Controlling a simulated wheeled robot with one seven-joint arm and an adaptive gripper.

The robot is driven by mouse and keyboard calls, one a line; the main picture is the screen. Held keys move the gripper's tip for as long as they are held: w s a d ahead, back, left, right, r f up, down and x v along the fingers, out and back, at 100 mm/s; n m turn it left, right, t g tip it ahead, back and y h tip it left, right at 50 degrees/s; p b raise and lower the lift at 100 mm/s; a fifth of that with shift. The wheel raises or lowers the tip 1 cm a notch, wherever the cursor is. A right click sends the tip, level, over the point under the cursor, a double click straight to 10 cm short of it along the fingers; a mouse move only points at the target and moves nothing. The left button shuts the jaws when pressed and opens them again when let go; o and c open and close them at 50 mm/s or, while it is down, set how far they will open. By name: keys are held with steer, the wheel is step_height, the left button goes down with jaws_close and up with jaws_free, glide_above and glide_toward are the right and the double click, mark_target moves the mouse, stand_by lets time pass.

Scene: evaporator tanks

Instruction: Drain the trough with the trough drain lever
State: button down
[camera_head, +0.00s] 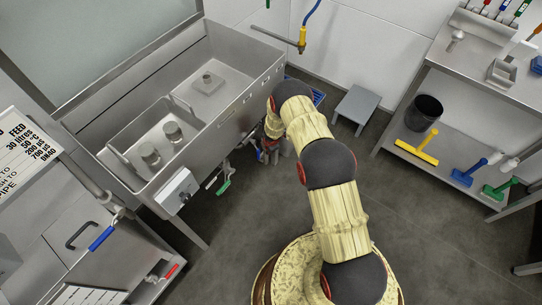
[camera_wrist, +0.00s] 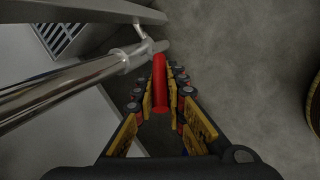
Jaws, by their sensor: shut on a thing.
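The steel trough (camera_head: 238,112) stands at the upper left in the head view, with jars and a small block inside. My gripper (camera_head: 270,148) is low beside the trough's front, near its right end. In the wrist view, my gripper (camera_wrist: 161,92) has its yellow-padded fingers on both sides of a red lever handle (camera_wrist: 160,72), shut on it. The handle's far end lies by a steel pipe (camera_wrist: 75,88). In the head view, my arm and gripper mostly hide this handle. I cannot read a label on it.
A green-handled lever (camera_head: 224,186) hangs under the trough. A blue handle (camera_head: 101,238) and a red handle (camera_head: 170,271) are at lower left. A grey stool (camera_head: 356,104) and steel shelving (camera_head: 451,176) with brushes stand to the right. The floor between is clear.

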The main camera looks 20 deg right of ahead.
stand_by(0.4)
steer(key=c, duration=1.8)
jaws_free()
steer(key=v, duration=1.2)
